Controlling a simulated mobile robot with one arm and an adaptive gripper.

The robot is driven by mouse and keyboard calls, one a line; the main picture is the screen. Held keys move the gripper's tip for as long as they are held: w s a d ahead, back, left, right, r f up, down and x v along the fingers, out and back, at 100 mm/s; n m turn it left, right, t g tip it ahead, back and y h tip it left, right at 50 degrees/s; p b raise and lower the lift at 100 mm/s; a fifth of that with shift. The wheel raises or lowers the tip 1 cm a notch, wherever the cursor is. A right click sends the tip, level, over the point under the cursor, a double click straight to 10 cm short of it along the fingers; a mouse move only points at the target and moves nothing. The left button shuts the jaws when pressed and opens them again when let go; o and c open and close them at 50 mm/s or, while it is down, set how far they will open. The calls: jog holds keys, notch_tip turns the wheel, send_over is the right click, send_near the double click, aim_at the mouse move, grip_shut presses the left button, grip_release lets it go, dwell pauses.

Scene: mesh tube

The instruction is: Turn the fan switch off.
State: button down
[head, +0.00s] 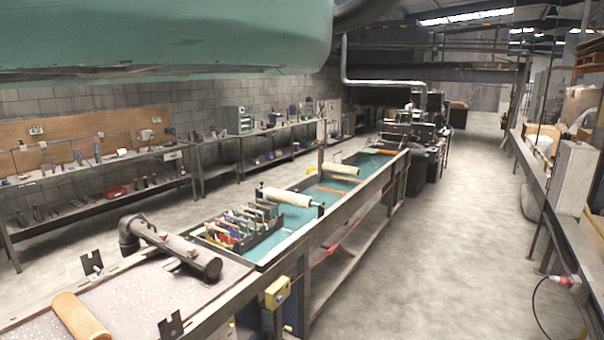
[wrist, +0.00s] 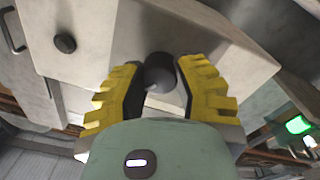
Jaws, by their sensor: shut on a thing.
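In the wrist view my gripper (wrist: 159,67) has its two yellow ridged fingers on either side of a dark round knob (wrist: 160,76) and is shut on it. The knob sits on a pale box (wrist: 232,60) and looks like the fan switch, though no label shows. Its pointing direction cannot be told, since the fingers and the green gripper body cover part of it. A second dark knob (wrist: 64,43) sits on the pale surface to the left, clear of the fingers. My gripper does not show in the head view.
In the wrist view a green light (wrist: 298,124) glows at the right. In the head view a long bench with a blue-green trough (head: 290,217) runs down the middle. A pale box (head: 575,178) stands on the right-hand ledge. The concrete aisle (head: 440,240) between is clear.

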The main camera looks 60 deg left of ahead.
jog(key=n+b, duration=0.1)
jog(key=n, duration=0.3)
jog(key=shift+w+a, duration=0.1)
jog(key=shift+n, duration=1.5)
jog(key=shift+f+t, duration=0.1)
jog(key=shift+t, duration=0.2)
jog(key=c, duration=0.6)
grip_release()
jog(key=shift+v, duration=5.95)
